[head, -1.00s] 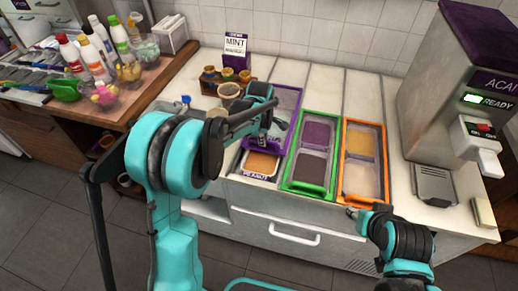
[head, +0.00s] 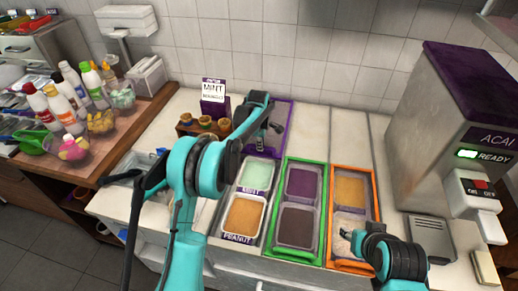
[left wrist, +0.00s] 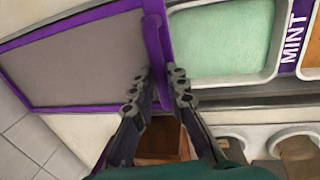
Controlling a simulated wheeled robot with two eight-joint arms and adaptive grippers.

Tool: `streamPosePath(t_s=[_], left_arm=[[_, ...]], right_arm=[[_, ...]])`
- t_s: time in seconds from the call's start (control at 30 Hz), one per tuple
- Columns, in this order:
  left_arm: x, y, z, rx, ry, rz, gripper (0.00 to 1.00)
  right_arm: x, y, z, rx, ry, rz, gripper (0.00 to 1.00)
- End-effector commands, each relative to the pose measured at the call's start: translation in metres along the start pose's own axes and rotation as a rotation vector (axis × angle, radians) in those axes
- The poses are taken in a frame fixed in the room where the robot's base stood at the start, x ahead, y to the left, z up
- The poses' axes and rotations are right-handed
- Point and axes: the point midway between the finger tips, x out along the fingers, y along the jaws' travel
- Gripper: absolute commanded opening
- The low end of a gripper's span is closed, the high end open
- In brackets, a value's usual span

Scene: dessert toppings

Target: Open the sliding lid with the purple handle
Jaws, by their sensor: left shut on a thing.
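The sliding lid is a grey panel with a purple frame (head: 286,118); in the left wrist view its grey panel (left wrist: 75,62) fills the upper left. Its purple handle (left wrist: 156,48) is a bar along the lid's edge beside the mint tub. My left gripper (left wrist: 162,78) is shut on this handle; in the head view the gripper (head: 264,138) is at the lid's near part, partly hidden by its own arm. The lid lies behind the mint tub (head: 257,175) and peanut tub (head: 243,215), both uncovered. My right gripper (head: 350,235) is over the orange-framed box, its fingers too small to judge.
A green-framed box (head: 281,248) and an orange-framed box (head: 335,263) stand to the right. The acai machine (head: 450,115) is at far right. A mint sign (head: 213,100) and small jars (head: 205,123) stand left of the lid. Bottles (head: 65,105) crowd the left counter.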

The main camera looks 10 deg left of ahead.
Motion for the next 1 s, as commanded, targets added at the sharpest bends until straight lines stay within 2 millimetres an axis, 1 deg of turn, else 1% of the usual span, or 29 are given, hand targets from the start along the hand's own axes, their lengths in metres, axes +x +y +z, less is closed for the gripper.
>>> streamPosePath(t_s=[0.1, 0.43, 0.47, 0.5, 0.53, 0.83, 0.93, 1.0], left_arm=[[0.001, 0.004, 0.000, 0.000, 0.000, 0.000, 0.00], [0.001, 0.004, 0.000, 0.000, 0.000, 0.000, 0.00], [0.001, 0.004, 0.000, 0.000, 0.000, 0.000, 0.22], [0.001, 0.004, 0.000, 0.000, 0.000, 0.000, 0.32], [0.001, 0.004, 0.000, 0.000, 0.000, 0.000, 0.35], [-0.001, 0.004, 0.000, 0.000, 0.000, 0.000, 0.35], [-0.008, 0.004, 0.000, 0.000, 0.000, 0.000, 0.35], [-0.019, 0.004, 0.000, 0.000, 0.000, 0.000, 0.35]], right_arm=[[-0.001, 0.000, 0.000, 0.000, 0.000, 0.000, 0.40], [-0.001, 0.000, 0.000, 0.000, 0.000, 0.000, 0.40], [-0.001, 0.000, 0.000, 0.000, 0.000, 0.000, 0.40], [-0.001, 0.000, 0.000, 0.000, 0.000, 0.000, 0.40], [-0.001, 0.000, 0.000, 0.000, 0.000, 0.000, 0.40], [-0.001, 0.000, 0.000, 0.000, 0.000, 0.000, 0.40], [-0.001, 0.000, 0.000, 0.000, 0.000, 0.000, 0.40], [-0.001, 0.000, 0.000, 0.000, 0.000, 0.000, 0.40]])
